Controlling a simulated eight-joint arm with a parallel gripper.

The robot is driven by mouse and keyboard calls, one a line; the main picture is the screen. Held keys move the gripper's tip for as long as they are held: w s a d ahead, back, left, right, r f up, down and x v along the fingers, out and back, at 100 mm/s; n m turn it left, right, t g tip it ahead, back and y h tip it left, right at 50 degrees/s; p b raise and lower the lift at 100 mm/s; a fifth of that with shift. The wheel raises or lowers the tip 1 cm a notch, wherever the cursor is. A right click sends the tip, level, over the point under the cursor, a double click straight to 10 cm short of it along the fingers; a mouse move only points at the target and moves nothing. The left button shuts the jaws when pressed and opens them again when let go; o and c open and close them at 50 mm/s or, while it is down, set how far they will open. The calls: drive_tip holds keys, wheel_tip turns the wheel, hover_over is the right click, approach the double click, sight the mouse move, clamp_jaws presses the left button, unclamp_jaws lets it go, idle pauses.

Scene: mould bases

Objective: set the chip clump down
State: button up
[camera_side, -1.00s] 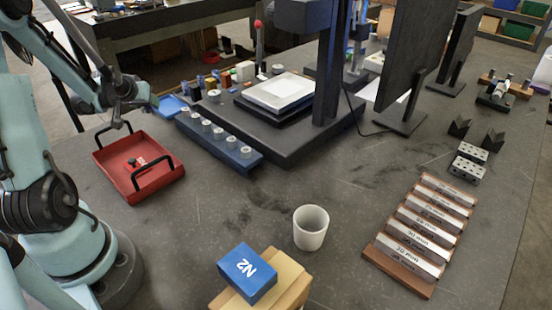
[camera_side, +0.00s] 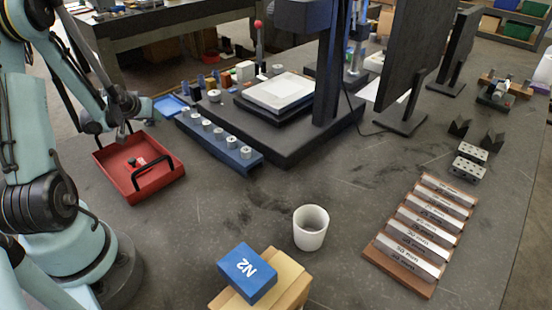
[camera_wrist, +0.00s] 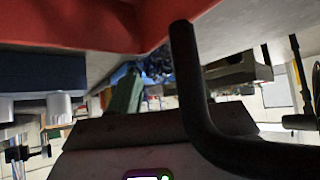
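I cannot pick out a chip clump with certainty in either view. A red tray (camera_side: 152,188) with black arched handles stands on the bench at the left in the side view. A small red, pale and dark item (camera_side: 137,162) lies in it, too small to identify. My gripper (camera_side: 122,132) points down over the tray's far left side, close to that side's handle. Its fingertips are small and dark there, so I cannot tell its opening or whether it holds anything. In the wrist view the red tray (camera_wrist: 85,25) fills the top, and a black handle (camera_wrist: 190,85) crosses close in front.
A blue rack of pale cylinders (camera_side: 250,163) stands right of the tray, with a small blue tray (camera_side: 168,105) behind. A white cup (camera_side: 311,228), a blue N2 box (camera_side: 246,272) and a wooden rack of bars (camera_side: 385,272) stand nearer. The bench between red tray and cup is clear.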

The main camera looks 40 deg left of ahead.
drive_tip(key=o, duration=0.5)
drive_tip(key=shift+c, duration=0.2)
drive_tip(key=shift+r, duration=0.1)
drive_tip(key=shift+s+d+r, duration=0.25)
drive_tip(key=shift+r, duration=0.15)
drive_tip(key=shift+v, duration=5.5)
drive_tip(key=w+d+r+m+t+h, duration=0.15)
drive_tip(key=w+d, duration=0.25)
drive_tip(key=d, duration=0.4)
drive_tip(key=w+d+r+m+h, duration=0.1)
drive_tip(key=w+d+m+h, duration=0.15)
drive_tip(key=d, duration=0.55)
drive_tip(key=s+d+r+m+h, duration=0.1)
drive_tip(key=d+m, duration=0.4)
drive_tip(key=d, duration=1.1)
drive_tip(key=shift+s+r+g+h, duration=0.25)
drive_tip(key=shift+s+g+h, duration=0.2)
drive_tip(key=shift+h, duration=0.25)
drive_tip(key=shift+d, duration=0.1)
